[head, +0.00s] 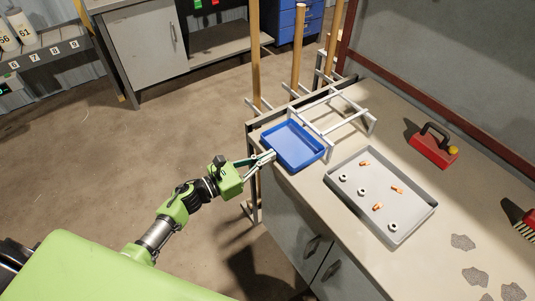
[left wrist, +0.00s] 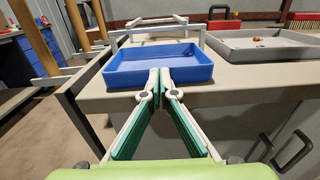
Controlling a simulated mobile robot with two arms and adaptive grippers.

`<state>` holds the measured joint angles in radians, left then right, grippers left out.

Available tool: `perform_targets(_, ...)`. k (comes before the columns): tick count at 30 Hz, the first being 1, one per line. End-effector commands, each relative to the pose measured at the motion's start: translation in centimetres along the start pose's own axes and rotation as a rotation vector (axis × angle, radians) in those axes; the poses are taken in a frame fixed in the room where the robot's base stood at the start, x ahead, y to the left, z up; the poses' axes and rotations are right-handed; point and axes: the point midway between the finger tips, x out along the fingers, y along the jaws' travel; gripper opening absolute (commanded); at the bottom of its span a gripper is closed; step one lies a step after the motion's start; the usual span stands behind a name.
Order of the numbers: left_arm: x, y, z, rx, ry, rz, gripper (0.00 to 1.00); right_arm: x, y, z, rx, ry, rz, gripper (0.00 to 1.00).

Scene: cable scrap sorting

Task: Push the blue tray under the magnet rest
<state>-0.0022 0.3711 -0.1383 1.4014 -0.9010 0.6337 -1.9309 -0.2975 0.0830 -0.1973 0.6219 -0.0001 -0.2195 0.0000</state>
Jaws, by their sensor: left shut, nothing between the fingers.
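The empty blue tray (head: 291,147) lies flat at the left end of the bench top, its far side at the white-grey frame of the magnet rest (head: 336,112). In the left wrist view the blue tray (left wrist: 158,69) is straight ahead, with the magnet rest (left wrist: 150,23) behind it. My left gripper (head: 272,154) is shut and empty, its fingertips at the tray's near wall. In the left wrist view the fingertips (left wrist: 158,72) overlap that wall; I cannot tell whether they touch it. My right gripper is not in view.
A grey tray (head: 432,207) with several metal nuts and copper pieces stands right of the blue tray. A red magnet (head: 433,149) with a black handle is at the back. Grey scraps (head: 463,242) and a brush (head: 527,222) lie right. Wooden posts (head: 297,45) stand beyond the bench's left end.

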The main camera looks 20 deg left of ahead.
Motion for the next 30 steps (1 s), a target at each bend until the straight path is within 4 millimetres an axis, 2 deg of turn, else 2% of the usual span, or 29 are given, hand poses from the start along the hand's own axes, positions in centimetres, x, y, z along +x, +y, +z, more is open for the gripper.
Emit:
perform_targets(13,0.7,0.0,-0.2,0.001,-0.001,0.0,0.0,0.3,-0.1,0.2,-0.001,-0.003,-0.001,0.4)
perform_targets(21,6.0,0.0,-0.5,0.003,-0.003,-0.002,0.0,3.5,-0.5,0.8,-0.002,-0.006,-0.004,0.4)
perform_targets(24,7.5,0.0,-0.3,0.001,-0.003,-0.001,0.0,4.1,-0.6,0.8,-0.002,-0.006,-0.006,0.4)
perform_targets(30,8.3,0.0,0.0,0.0,0.0,0.0,0.0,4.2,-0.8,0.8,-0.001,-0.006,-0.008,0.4)
